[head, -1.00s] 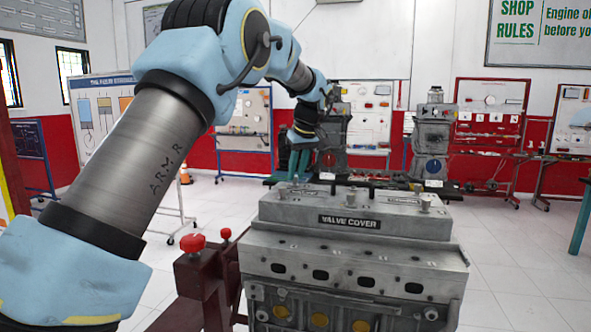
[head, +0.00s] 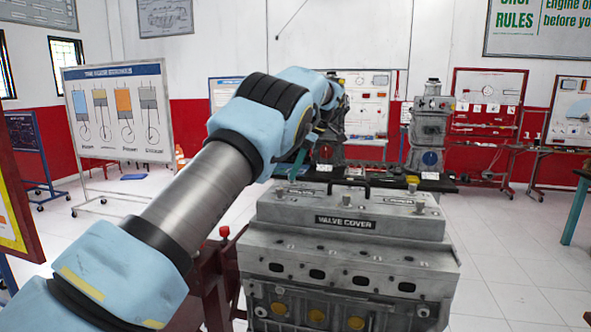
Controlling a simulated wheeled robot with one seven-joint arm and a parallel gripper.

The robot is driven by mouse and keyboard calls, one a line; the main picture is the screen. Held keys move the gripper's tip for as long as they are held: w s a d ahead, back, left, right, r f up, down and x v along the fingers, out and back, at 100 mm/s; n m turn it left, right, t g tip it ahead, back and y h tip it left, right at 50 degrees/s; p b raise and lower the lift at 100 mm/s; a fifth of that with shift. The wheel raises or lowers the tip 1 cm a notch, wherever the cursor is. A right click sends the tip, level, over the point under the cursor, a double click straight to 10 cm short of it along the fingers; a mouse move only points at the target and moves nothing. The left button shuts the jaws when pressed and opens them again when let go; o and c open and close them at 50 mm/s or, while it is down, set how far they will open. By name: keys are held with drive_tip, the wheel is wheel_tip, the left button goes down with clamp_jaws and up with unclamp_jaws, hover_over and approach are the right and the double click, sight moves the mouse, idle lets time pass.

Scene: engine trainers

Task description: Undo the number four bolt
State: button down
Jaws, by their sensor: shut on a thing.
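The engine's grey valve cover (head: 345,222) has "VALVE COVER" lettered on its front. Bolt-like fittings stand on top, one near the middle (head: 346,198) and one at the right (head: 419,207). I cannot read any bolt number. My gripper (head: 297,166) is at the far left end of the cover's top, mostly hidden behind my arm. Only a teal finger part shows. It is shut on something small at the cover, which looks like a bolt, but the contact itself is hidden.
Black handles (head: 352,185) rise from the cover's back. A dark red engine stand with a red knob (head: 225,232) is at the left. Another engine (head: 429,135) stands on a bench behind. Boards line the walls. White floor is clear on the right.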

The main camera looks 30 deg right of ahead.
drive_tip(key=shift+d+f+n, duration=0.1)
drive_tip(key=shift+n, duration=0.5)
drive_tip(key=shift+n+g, duration=0.3)
drive_tip(key=c, duration=0.7)
unclamp_jaws()
drive_tip(key=shift+w, duration=0.1)
drive_tip(key=shift+c, duration=0.2)
